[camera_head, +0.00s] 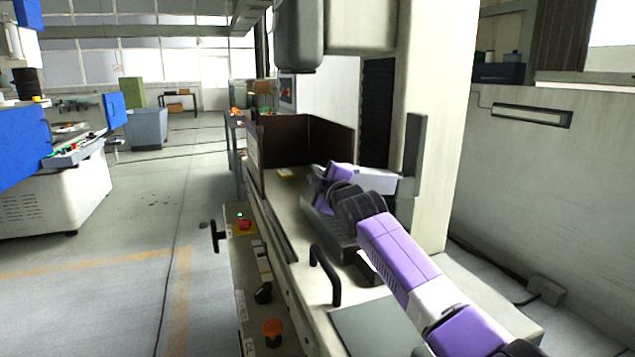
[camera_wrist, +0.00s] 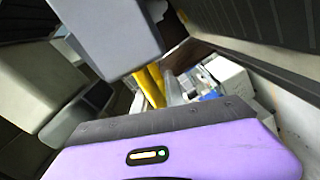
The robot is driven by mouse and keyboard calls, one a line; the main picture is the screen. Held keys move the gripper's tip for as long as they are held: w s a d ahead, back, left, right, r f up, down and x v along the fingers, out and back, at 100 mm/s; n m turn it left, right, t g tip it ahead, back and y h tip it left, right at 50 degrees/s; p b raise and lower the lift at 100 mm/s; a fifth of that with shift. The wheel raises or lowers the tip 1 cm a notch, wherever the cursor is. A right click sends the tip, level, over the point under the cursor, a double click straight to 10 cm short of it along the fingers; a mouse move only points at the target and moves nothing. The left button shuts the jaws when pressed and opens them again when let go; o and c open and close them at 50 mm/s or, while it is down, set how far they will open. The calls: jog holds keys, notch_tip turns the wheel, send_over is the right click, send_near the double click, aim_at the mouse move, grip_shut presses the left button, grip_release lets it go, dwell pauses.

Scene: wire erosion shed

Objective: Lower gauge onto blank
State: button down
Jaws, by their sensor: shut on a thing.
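My gripper (camera_head: 322,190), at the end of my purple and grey arm, is low over the machine's table in the head view. In the wrist view its purple body (camera_wrist: 175,150) fills the bottom, and the fingertips cannot be made out clearly. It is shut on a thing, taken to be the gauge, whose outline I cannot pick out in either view. I cannot identify the blank, or tell whether the gauge touches it. Yellow bars (camera_wrist: 151,86) show just beyond the gripper body in the wrist view.
A dark brown guard (camera_head: 305,144) stands behind the gripper. A small yellow item (camera_head: 287,174) lies near it. The pale machine column (camera_head: 431,90) rises to the right. A black handle (camera_head: 324,272) sticks up at the front. A grey block (camera_wrist: 108,36) looms close in the wrist view.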

jog(key=shift+f+n+b, duration=0.3)
jog(key=shift+f+n, duration=0.1)
jog(key=shift+f, duration=0.55)
jog(key=c, duration=1.5)
grip_release()
jog(key=shift+s, duration=0.1)
jog(key=shift+o, duration=0.2)
jog(key=shift+r, duration=0.1)
